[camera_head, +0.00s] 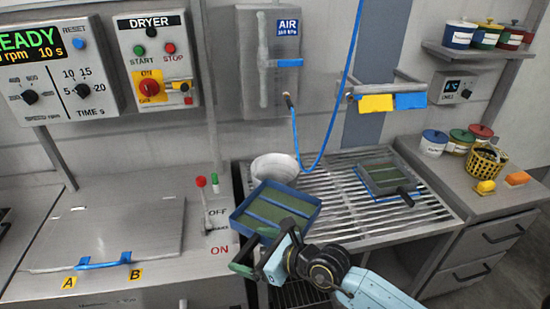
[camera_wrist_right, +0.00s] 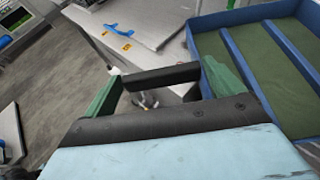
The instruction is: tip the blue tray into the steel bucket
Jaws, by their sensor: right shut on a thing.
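The blue tray (camera_head: 241,221) has blue rims and dividers around green strips. My left gripper is not in view.
A second tray with a black handle (camera_head: 388,178) lies on the slatted rack (camera_head: 340,215). A lid with a blue handle (camera_head: 103,262) covers the left counter. A yellow basket (camera_head: 486,161) stands right.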

